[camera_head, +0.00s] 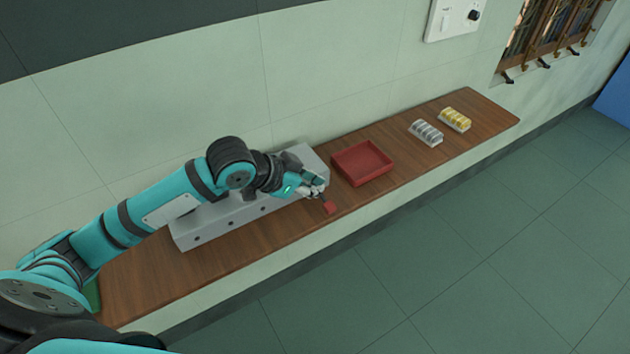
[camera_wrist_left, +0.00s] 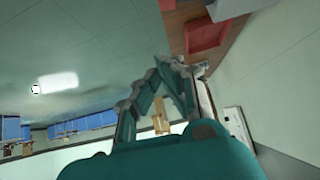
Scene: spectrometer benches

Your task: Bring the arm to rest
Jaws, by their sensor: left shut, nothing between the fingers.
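My left arm, teal and black, reaches in from the left over the bench in the head view. Its gripper (camera_head: 318,190) is shut and empty, above the right end of the long grey box. In the left wrist view the gripper's fingers (camera_wrist_left: 172,66) meet at their tips with nothing between them. A small red piece (camera_head: 329,207) shows just beyond the fingertips, near the bench's front edge; I cannot tell whether it touches them. My right gripper is in neither view.
The grey box (camera_head: 205,228) stands on the wooden bench (camera_head: 270,226) beneath my forearm. A red tray (camera_head: 363,162) is to its right. Farther right are a silver-grey rack (camera_head: 426,132) and a yellow rack (camera_head: 455,119). A wall runs behind; open floor (camera_head: 480,240) lies in front.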

